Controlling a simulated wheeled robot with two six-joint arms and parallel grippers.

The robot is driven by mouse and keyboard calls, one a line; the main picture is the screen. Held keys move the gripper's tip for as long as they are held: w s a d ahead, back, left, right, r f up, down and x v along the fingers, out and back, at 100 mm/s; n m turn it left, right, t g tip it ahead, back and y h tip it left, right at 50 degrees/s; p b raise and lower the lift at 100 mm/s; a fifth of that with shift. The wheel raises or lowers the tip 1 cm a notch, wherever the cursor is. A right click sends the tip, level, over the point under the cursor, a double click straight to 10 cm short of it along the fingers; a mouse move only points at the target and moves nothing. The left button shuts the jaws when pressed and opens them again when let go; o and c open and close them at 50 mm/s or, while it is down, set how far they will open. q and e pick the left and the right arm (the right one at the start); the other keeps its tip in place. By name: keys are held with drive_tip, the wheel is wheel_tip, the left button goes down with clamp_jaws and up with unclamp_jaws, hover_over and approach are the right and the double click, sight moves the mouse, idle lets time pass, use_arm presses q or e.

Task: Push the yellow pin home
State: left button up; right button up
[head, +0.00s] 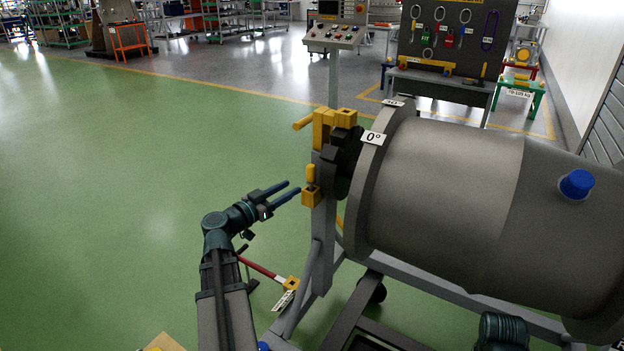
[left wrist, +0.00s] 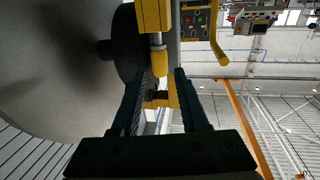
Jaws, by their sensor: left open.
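The yellow pin (head: 310,173) stands upright at a small yellow block (head: 311,197) on the grey stand post, left of the grey engine drum. In the left wrist view the pin's rounded yellow end (left wrist: 159,63) and a short silver shank show beyond and between my fingertips. My left gripper (head: 293,188) is open, its two dark fingers pointing at the pin and block from the left. The fingers also show in the left wrist view (left wrist: 158,76), with nothing held between them. I cannot tell whether a fingertip touches the pin.
A yellow clamp with a handle (head: 325,128) sits above the pin beside a black hub (head: 342,160). The grey drum (head: 450,190) fills the right. A red bar (head: 262,268) lies low below my left gripper. Green floor (head: 130,190) at left is clear.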

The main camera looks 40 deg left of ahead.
sight(308, 176)
use_arm(q)
drive_tip(key=w, duration=0.4)
drive_tip(key=shift+w+d, duration=0.15)
drive_tip(key=shift+w, duration=0.15)
drive_tip(key=shift+w+r, duration=0.1)
drive_tip(key=w, duration=0.5)
drive_tip(key=shift+d+r+p, duration=0.3)
drive_tip(key=shift+p, duration=0.05)
drive_tip(key=shift+c, duration=0.2)
clamp_jaws()
